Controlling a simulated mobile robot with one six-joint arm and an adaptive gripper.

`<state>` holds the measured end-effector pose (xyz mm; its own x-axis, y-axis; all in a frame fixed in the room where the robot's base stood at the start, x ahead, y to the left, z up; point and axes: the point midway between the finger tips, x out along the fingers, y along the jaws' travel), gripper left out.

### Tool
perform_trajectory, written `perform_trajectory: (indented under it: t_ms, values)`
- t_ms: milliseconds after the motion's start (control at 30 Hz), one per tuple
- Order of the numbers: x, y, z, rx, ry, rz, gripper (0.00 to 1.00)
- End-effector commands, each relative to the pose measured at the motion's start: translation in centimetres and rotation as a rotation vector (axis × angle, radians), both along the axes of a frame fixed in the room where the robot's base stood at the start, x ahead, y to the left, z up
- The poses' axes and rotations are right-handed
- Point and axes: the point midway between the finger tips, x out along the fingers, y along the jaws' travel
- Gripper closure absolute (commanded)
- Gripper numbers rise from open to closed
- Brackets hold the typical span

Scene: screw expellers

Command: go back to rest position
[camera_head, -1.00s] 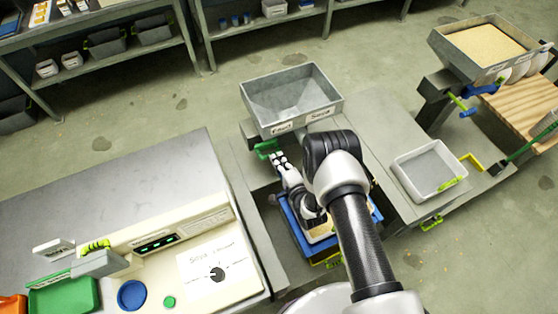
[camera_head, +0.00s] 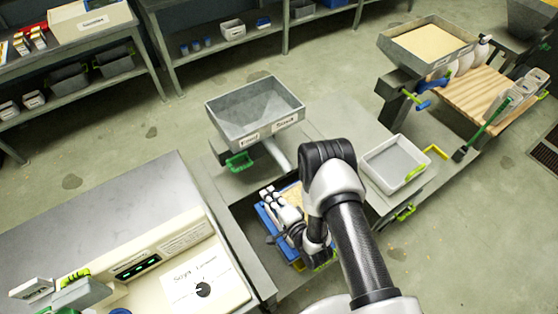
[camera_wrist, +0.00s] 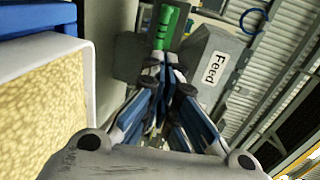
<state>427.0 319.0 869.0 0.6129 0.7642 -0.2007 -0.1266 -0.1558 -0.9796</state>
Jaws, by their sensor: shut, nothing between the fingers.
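My gripper (camera_head: 268,192) is in front of the grey feed hopper (camera_head: 255,107), above a blue crate (camera_head: 266,220) partly hidden behind it. Its fingers are together and empty. The hopper carries a "Feed" label and a "Soya" label, and a green handle (camera_head: 240,162) sits below it, apart from my fingertips. In the wrist view my closed blue-and-white fingers (camera_wrist: 165,65) point toward a grey part with a "Feed" label (camera_wrist: 216,68). A green piece (camera_wrist: 166,25) shows just beyond the fingertips. A white-rimmed container with yellow meal (camera_wrist: 40,115) fills the left side.
A control panel (camera_head: 205,265) on a grey cabinet stands at the lower left. A white tray (camera_head: 396,165) sits on the bench to the right. A second hopper with pale meal (camera_head: 428,45) is at upper right. Shelves (camera_head: 225,45) line the back; open floor lies between.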

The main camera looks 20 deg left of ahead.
Motion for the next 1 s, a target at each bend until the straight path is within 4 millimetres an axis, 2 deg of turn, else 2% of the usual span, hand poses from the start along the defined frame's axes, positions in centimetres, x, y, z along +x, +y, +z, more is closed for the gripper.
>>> perform_trajectory:
  t_ms: [267, 367, 433, 567, 700, 867, 1000]
  values:
    - [0.4, 0.0, 0.2, -0.01, -0.006, -0.002, 1.0]
    - [2.3, -0.1, 1.4, -0.059, -0.034, -0.01, 1.0]
    - [4.4, -0.2, 2.8, -0.125, -0.063, -0.02, 1.0]
    - [9.1, -1.6, 6.7, -0.298, -0.124, -0.043, 1.0]
    - [12.8, -4.5, 11.3, -0.492, -0.166, -0.066, 1.0]
    - [14.9, -9.0, 17.0, -0.699, -0.184, -0.087, 1.0]
    - [14.7, -13.6, 21.9, -0.864, -0.173, -0.094, 1.0]
